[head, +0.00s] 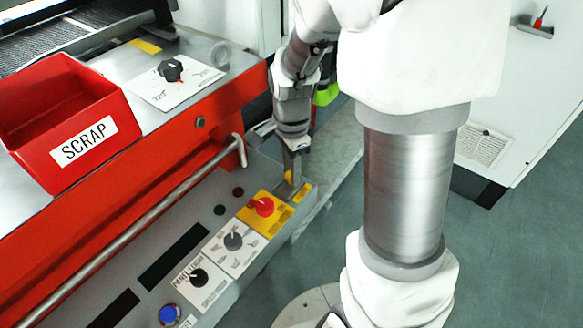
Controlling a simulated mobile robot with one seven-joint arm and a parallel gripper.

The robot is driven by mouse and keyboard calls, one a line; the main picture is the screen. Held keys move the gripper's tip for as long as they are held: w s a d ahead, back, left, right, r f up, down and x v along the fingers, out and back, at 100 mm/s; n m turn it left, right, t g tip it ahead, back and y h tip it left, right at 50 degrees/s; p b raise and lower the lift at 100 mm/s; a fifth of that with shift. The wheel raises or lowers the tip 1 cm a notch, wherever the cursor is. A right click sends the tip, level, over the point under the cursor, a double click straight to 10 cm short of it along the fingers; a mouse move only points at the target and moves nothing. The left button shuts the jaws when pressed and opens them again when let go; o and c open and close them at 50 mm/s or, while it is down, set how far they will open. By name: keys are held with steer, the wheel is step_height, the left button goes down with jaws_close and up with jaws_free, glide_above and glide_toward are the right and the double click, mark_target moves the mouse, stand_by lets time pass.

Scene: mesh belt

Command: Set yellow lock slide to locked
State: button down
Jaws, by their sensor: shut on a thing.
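My gripper (292,180) points down at the far right end of the control panel (225,285). Its narrow fingers are shut at the yellow lock slide (302,191), whose yellow shows on the panel beside the fingertips. The gripped part is hidden by the fingers. I cannot read whether the slide sits at its locked or unlocked end.
A red knob (264,206) on a yellow plate stands close to my gripper. Two dark dials, a blue button (170,315) and a metal rail (140,225) are nearby. A red SCRAP bin (30,155) sits at left. Grey floor is free at lower right.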

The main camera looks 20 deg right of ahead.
mark_target(281, 194)
steer(key=s+a, duration=0.1)
steer(key=s+a+p, duration=0.1)
steer(key=shift+a+r, duration=0.15)
steer(key=shift+a, duration=0.25)
steer(key=shift+s+a, duration=0.15)
steer(key=c, duration=0.6)
jaws_free()
step_height(281, 194, up, 17)
steer(key=p, duration=0.6)
steer(key=shift+p, duration=0.3)
steer(key=shift+r, duration=0.1)
